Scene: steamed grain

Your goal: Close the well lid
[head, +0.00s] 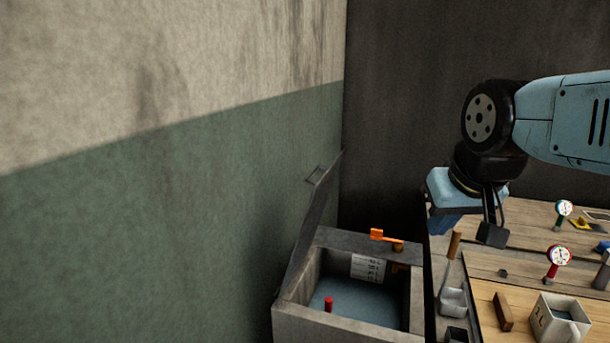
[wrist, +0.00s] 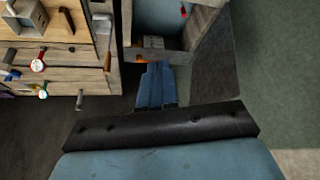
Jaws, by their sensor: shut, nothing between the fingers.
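The well (head: 340,322) is a grey box with water inside, below centre in the head view. Its lid (head: 314,215) stands open, tilted up at the left side near the green wall, with a thin handle (head: 314,174) at its top. In the wrist view the raised lid (wrist: 214,70) is right of the well's opening. My gripper (head: 443,228) is up and to the right of the well in the head view, apart from the lid. In the wrist view my gripper (wrist: 157,67) has its blue fingers together and empty.
An orange lever (head: 377,235) sits on the well's far ledge. A red float (head: 328,304) and a marked scale (head: 368,268) are inside.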

